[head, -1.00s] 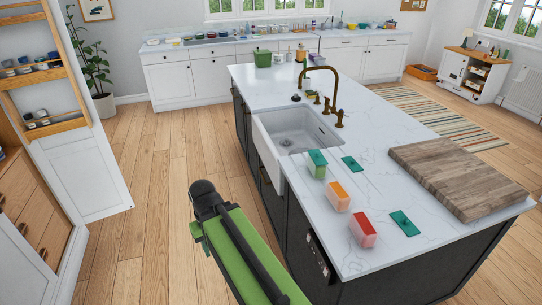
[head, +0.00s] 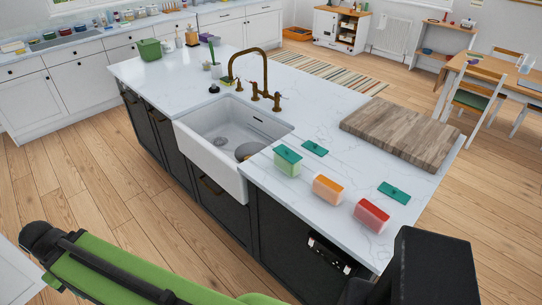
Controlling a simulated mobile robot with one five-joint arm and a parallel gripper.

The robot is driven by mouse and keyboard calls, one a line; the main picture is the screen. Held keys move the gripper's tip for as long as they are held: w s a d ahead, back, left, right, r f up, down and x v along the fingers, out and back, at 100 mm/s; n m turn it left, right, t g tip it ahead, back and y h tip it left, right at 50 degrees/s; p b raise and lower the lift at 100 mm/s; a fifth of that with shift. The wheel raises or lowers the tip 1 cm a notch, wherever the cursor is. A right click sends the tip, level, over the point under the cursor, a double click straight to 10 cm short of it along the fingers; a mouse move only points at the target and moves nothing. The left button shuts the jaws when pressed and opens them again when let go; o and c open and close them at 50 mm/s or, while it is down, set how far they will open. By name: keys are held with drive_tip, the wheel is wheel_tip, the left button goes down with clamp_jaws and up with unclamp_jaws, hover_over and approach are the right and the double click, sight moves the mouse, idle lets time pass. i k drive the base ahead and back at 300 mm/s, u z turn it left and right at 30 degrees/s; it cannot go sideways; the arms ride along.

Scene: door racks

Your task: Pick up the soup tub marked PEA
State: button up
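Three soup tubs stand in a row on the near end of the white island counter. One holds green contents and has a teal lid on it (head: 288,164). An orange tub (head: 327,189) stands to its right, and a red tub (head: 371,216) is nearest the front right. I cannot read any marking, so I cannot tell by lettering which is PEA. Two loose teal lids lie flat behind the tubs, one by the green tub (head: 315,148) and one by the red tub (head: 394,193). My green and black arm crosses the bottom edge; my gripper's fingers are not visible.
A sink (head: 225,135) with a brass tap (head: 258,75) lies left of the tubs. A wooden chopping board (head: 402,134) lies behind them. The dark island cabinet front (head: 290,235) faces me. Wood floor is open at left (head: 90,185).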

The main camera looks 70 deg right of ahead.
sight(290, 171)
drive_tip(key=z, duration=0.6)
drive_tip(key=i, duration=1)
drive_tip(key=z, duration=0.8)
